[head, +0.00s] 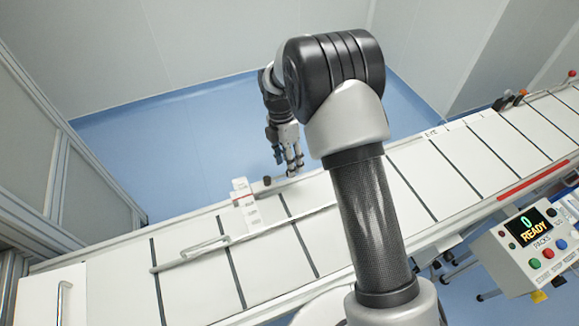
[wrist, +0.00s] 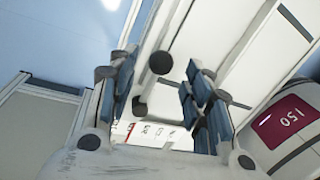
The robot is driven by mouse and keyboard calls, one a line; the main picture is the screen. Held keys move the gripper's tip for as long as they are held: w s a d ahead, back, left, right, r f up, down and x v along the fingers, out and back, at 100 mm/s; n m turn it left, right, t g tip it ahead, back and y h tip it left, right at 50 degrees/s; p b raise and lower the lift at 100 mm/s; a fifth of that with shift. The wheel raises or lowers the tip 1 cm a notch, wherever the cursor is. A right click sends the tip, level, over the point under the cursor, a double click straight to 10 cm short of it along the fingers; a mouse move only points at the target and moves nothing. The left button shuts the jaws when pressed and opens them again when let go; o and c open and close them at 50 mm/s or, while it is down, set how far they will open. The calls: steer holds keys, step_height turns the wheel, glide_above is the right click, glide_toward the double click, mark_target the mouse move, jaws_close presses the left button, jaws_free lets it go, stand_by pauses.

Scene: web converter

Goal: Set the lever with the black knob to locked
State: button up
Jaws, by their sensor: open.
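The black knob (head: 267,181) shows at the far edge of the white conveyor table, beside a white label plate (head: 243,198) with red and dark markings. In the wrist view the round black knob (wrist: 160,62) shows between my fingers, with a second dark round end (wrist: 139,106) below it and a grey bar between them. My gripper (head: 289,164) is open, close to the right of the knob in the head view. In the wrist view, my gripper (wrist: 161,82) has its blue pads apart, holding nothing. The label plate (wrist: 150,131) is partly hidden; its words are unreadable.
The conveyor (head: 190,277) with dark cross strips runs diagonally; a bent metal handle (head: 205,245) lies along it. A control box (head: 535,245) reading 0 READY stands at the right. A red-knobbed lever (head: 571,74) is at the far right. Blue floor is clear behind.

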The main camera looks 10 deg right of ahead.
step_height(320, 180, up, 9)
steer(key=w, duration=0.1)
steer(key=shift+w+a+f, duration=0.15)
steer(key=shift+w+a, duration=0.1)
steer(key=shift+a, duration=0.2)
steer(key=s+d+r+m+t, duration=0.2)
steer(key=s+d+r+m, duration=0.1)
steer(key=s+r+m, duration=0.5)
steer(key=s+d+r+m+t, duration=0.1)
steer(key=s+d+r+m, duration=0.25)
steer(key=s+r, duration=0.4)
steer(key=s+d+m+t+y, duration=0.1)
steer(key=s+d+m+t, duration=0.1)
steer(key=s+m, duration=1)
steer(key=s+t, duration=0.1)
steer(key=s, duration=0.2)
steer(key=shift+s+d+r+t+b, duration=0.2)
steer(key=shift+s+r+t+b, duration=0.1)
steer(key=shift+s+b, duration=0.1)
